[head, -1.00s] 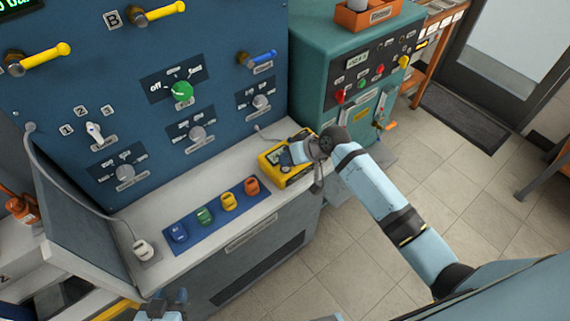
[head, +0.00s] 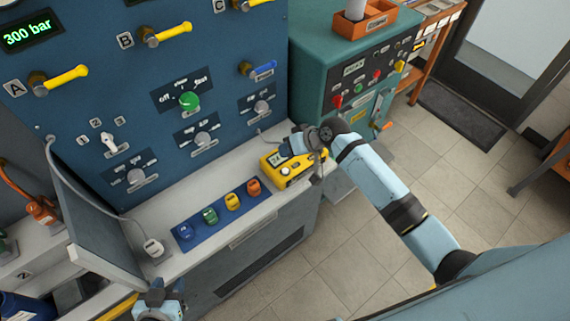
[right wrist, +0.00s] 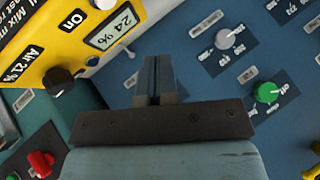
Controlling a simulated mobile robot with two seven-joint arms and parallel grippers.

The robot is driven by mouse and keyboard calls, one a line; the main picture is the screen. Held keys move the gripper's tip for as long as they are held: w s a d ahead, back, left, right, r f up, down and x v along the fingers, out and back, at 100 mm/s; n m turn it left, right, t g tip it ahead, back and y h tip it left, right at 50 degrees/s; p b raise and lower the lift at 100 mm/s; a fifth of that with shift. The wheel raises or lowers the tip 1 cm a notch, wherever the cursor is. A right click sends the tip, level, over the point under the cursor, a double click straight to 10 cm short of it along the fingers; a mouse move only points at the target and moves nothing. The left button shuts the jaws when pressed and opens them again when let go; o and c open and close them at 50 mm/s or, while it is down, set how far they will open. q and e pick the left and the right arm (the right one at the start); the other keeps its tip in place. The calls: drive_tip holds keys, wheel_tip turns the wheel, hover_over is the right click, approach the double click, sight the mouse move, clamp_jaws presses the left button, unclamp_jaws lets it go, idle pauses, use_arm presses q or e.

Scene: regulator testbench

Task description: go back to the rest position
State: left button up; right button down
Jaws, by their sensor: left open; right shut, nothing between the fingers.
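My right gripper (head: 288,149) is beside the yellow instrument (head: 291,176) at the right end of the bench ledge, overlapping its upper edge in the head view. In the right wrist view, the right fingers (right wrist: 154,75) are shut together with nothing between them. The yellow instrument (right wrist: 75,40) fills the upper left there, with a black knob and a display reading 24 %; the fingers look apart from it. My left gripper (head: 160,292) is at the bottom of the head view, in front of the ledge. It is open; its fingertips are small and hard to make out.
The blue panel (head: 75,160) carries yellow levers, a green knob (head: 189,101) and grey knobs. A blue mat (head: 180,243) with several coloured tags lies on the ledge. A tilted screen (head: 95,215) stands left. A teal cabinet (head: 310,60) stands right; the tiled floor (head: 480,190) is clear.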

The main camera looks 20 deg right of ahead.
use_arm(q)
drive_tip(key=shift+s+f, duration=0.15)
drive_tip(key=shift+f, duration=0.2)
use_arm(e)
drive_tip(key=shift+s+f, duration=0.2)
drive_tip(key=shift+f, duration=0.1)
use_arm(q)
drive_tip(key=shift+d+r, duration=0.1)
use_arm(e)
drive_tip(key=s+d+f+t+h, duration=0.1)
drive_tip(key=s+f+t+h, duration=0.1)
drive_tip(key=s, duration=1)
drive_tip(key=s+d+f+t+h, duration=0.1)
drive_tip(key=s+f+t+h, duration=0.1)
drive_tip(key=s, duration=1)
wheel_tip(320, 180, down, 2)
drive_tip(key=shift+s+d+f+n+t, duration=0.1)
drive_tip(key=shift+s+d+n+t, duration=0.3)
drive_tip(key=shift+t, duration=0.5)
